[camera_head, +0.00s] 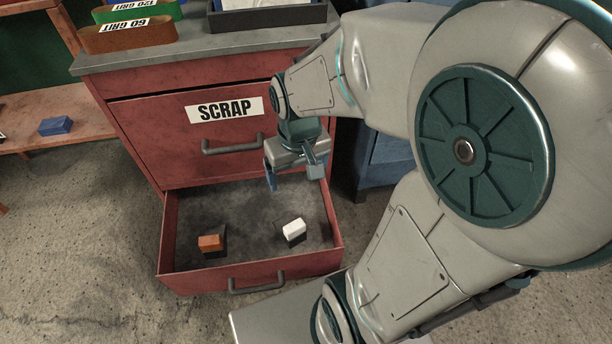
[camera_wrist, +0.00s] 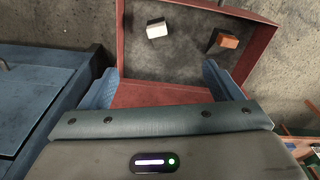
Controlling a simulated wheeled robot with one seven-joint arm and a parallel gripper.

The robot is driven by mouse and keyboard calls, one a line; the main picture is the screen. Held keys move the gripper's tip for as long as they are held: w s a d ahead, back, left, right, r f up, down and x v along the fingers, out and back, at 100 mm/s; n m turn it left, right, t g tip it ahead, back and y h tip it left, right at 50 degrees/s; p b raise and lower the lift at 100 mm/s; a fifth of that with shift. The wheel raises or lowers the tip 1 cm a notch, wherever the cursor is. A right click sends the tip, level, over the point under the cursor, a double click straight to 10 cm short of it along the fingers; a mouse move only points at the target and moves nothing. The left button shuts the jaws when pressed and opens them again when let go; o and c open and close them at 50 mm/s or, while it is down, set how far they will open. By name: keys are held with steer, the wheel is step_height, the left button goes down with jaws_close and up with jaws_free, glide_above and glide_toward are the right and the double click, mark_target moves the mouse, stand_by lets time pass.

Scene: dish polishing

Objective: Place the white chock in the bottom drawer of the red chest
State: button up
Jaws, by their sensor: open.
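The red chest (camera_head: 141,128) has its bottom drawer (camera_head: 172,262) pulled open, and the drawer also shows in the wrist view (camera_wrist: 268,38). The white chock (camera_head: 294,229) lies on the drawer floor, in the right part in the head view. It also shows in the wrist view (camera_wrist: 156,29), to the left. My gripper (camera_head: 294,174) is open and empty above the back of the drawer, apart from the chock. Its blue fingers (camera_wrist: 165,85) are spread wide in the wrist view, with nothing between them but the red chest or drawer behind.
An orange-brown block (camera_head: 210,243) lies in the same drawer, left of the chock. The drawer above, marked SCRAP (camera_head: 223,110), is shut. Grit boxes (camera_head: 128,35) and a dark tray (camera_head: 265,18) stand on top. A blue cabinet (camera_head: 385,160) stands to the right.

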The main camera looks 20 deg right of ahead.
steer(key=s+r, duration=0.1)
steer(key=s, duration=0.1)
steer(key=s+r, duration=0.2)
steer(key=shift+s+r, duration=0.1)
steer(key=shift+s, duration=0.2)
